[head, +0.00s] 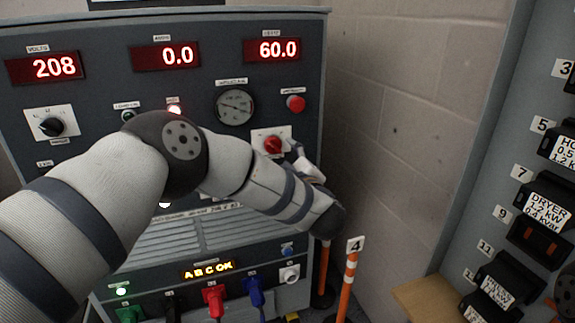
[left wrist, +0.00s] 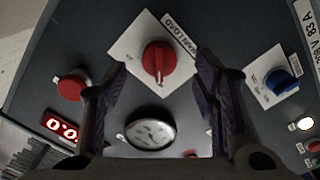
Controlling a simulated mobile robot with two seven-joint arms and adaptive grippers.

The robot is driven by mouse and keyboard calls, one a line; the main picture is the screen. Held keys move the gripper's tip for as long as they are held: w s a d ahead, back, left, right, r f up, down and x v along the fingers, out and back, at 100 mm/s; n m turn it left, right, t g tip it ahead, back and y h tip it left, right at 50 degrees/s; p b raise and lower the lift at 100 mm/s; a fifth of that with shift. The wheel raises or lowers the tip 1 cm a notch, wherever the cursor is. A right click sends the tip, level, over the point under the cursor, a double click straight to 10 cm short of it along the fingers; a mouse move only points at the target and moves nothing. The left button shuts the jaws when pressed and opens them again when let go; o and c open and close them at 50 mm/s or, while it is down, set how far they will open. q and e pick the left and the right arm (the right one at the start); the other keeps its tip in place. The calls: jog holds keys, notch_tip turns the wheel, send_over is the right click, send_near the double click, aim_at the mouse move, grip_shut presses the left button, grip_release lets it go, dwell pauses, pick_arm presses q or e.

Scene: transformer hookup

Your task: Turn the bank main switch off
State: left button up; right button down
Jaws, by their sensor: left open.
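The red rotary switch (head: 273,144) sits on a white plate on the grey panel, below and right of the round gauge. In the left wrist view the red switch (left wrist: 158,57) has a pale pointer line, and its plate carries a label ending in "LOAD". My left gripper (head: 290,152) is at the lower right of the switch in the head view, partly hidden by my arm. In the left wrist view my left gripper (left wrist: 161,78) is open, its dark fingers on either side of the switch. I cannot tell whether they touch it. My right gripper is out of view.
A red push button (head: 295,103) and the gauge (head: 235,107) are close by. A blue knob (left wrist: 283,82) is on the switch's other side. Displays (head: 278,50) read 208, 0.0 and 60.0. Colored plugs (head: 213,301) are below, orange posts (head: 349,285) and a breaker panel at right.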

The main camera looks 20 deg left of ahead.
pick_arm(q)
jog(key=v, duration=0.8)
jog(key=shift+s+d, duration=0.15)
jog(key=shift+d, duration=0.05)
jog(key=s+f+m+g+h, duration=0.2)
jog(key=s+f+m+h, duration=0.4)
jog(key=f, duration=0.6)
jog(key=s+f+m+g+h, duration=0.3)
jog(key=s+f+m, duration=0.2)
jog(key=s+f, duration=0.6)
jog(key=s+a+f+m+g+h, duration=0.1)
jog(key=s+a+f+m+g, duration=0.3)
jog(key=s+f, duration=0.65)
jog(key=s+a+r+g, duration=0.1)
jog(key=s+g, duration=0.3)
jog(key=s, duration=0.8)
jog(key=s+a+r+g, duration=0.2)
jog(key=s+a+g, duration=0.2)
jog(key=s, duration=0.8)
jog(key=shift+a+r+m+g+p, duration=0.15)
jog(key=shift+a+m+g+p, duration=0.15)
jog(key=shift+p, duration=0.15)
